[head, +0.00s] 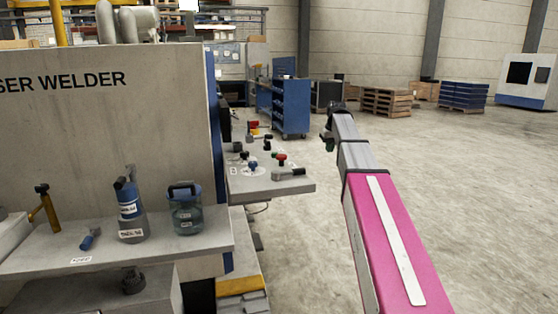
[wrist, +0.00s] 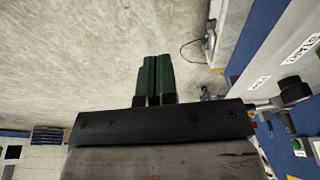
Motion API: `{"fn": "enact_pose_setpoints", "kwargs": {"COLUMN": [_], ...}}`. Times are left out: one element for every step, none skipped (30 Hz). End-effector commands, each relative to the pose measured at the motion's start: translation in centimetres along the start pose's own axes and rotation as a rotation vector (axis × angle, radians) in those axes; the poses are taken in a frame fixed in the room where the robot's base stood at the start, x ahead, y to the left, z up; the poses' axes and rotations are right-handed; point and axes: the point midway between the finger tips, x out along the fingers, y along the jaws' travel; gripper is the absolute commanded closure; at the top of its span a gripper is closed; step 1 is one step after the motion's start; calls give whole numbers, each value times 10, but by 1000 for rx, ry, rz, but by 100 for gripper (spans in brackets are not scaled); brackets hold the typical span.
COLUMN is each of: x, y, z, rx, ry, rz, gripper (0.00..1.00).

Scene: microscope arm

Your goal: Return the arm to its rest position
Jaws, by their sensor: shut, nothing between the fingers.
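My arm, grey with a pink section (head: 385,235), stretches forward over open floor on the right of the head view. My gripper (head: 328,142) is at its far end, small and dark in that view. In the wrist view its two green fingers (wrist: 154,78) lie together, shut, with nothing held between them. Bare floor shows behind the fingers. The gripper is apart from the grey shelf with knobs (head: 240,184), which stands to its left in the head view.
A machine labelled "SER WELDER" (head: 100,135) fills the left. A blue cabinet (head: 290,105) and pallets (head: 386,102) stand farther back. The floor (head: 480,190) at right is clear.

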Motion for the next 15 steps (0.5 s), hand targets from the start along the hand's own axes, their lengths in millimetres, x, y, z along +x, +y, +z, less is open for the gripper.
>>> {"fn": "enact_pose_setpoints", "kwargs": {"x": [16, 26, 40, 51, 63, 78, 89, 100, 114, 124, 134, 147, 156, 165, 176], "y": [-4, -6, -9, -12, -14, -18, -20, -23, -26, -29, -32, -36, -38, -41, -45], "z": [16, 24, 36, 46, 56, 71, 82, 92, 107, 118, 129, 144, 155, 166, 182], "rx": [7, 12, 19, 24, 31, 40, 46, 52, 61, 68, 74, 81, 87, 94, 101], "ry": [-9, -15, -23, -30, -36, -45, -52, -58, -66, -74, -79, -88, -95, -102, -109], "rz": [0, 0, 0, 1, 1, 2, 2, 3, 4, 4, 5, 6, 7, 7, 9], "gripper": [100, 100, 100, 100, 100, 100, 100, 100, 100, 100, 100, 100, 100, 100, 100]}}
